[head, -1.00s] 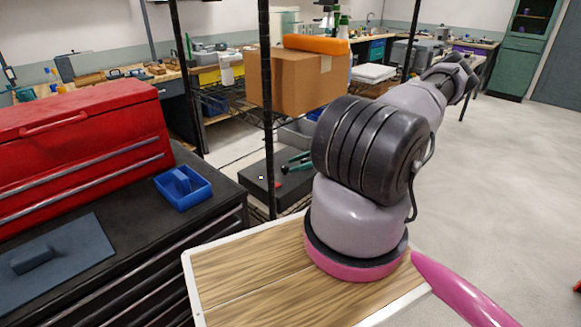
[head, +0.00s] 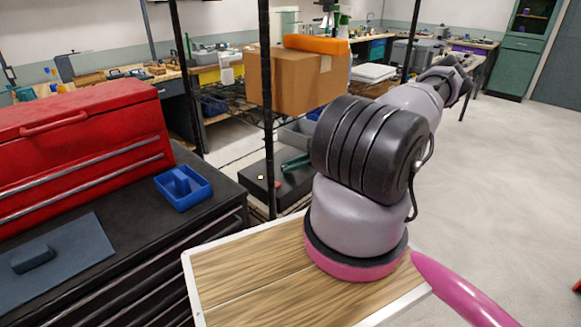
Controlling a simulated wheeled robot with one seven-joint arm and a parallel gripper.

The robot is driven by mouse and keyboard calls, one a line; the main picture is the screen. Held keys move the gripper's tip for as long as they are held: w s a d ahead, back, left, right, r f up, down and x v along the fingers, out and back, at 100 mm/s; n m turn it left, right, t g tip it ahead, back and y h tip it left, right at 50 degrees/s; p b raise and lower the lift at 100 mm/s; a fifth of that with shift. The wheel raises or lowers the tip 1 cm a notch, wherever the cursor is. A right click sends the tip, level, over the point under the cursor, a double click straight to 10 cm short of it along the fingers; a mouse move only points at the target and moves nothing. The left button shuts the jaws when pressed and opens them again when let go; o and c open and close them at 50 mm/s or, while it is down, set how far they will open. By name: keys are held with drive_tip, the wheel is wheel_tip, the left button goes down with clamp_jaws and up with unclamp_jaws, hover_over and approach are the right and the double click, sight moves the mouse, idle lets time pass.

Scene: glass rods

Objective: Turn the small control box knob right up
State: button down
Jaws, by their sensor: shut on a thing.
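I cannot tell for certain which thing is the small control box. A small blue open-topped box (head: 183,200) sits on the dark cabinet top at left, with a raised blue part (head: 181,183) inside it. A flat black box (head: 255,187) lies low behind the shelf post, with a small yellow spot and a red spot on it. No knob direction can be read on either. My arm reaches from the wooden board away to the upper right, far from both.
A red toolbox (head: 75,137) and a slate-grey plate with a raised block (head: 33,259) share the cabinet top. Open floor (head: 500,190) lies at right.

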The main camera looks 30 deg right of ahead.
drive_tip(key=shift+t, duration=0.3)
drive_tip(key=m+t+h, duration=0.1)
drive_tip(key=m, duration=0.1)
drive_tip(key=m+t+h, duration=0.1)
drive_tip(key=m+t, duration=0.1)
drive_tip(key=shift+s+a+h, duration=0.2)
drive_tip(key=shift+s+h, duration=0.1)
drive_tip(key=shift+s, duration=0.05)
drive_tip(key=m+t+h, duration=0.1)
drive_tip(key=m+h, duration=0.1)
drive_tip(key=m+t+h, duration=0.2)
drive_tip(key=shift+s+a+r, duration=0.1)
drive_tip(key=shift+s+a, duration=0.05)
drive_tip(key=shift+a, duration=0.25)
drive_tip(key=m+h, duration=0.2)
drive_tip(key=h, duration=0.1)
drive_tip(key=a+m+t+h, duration=0.1)
drive_tip(key=m+h, duration=0.2)
drive_tip(key=shift+a, duration=0.1)
drive_tip(key=shift+a+m+g+h, duration=0.15)
drive_tip(key=shift+m+g+h, duration=0.15)
drive_tip(key=shift+m+h, duration=1.45)
drive_tip(key=shift+f+h, duration=0.2)
drive_tip(key=shift+h, duration=0.05)
drive_tip(key=shift+c, duration=2.2)
unclamp_jaws()
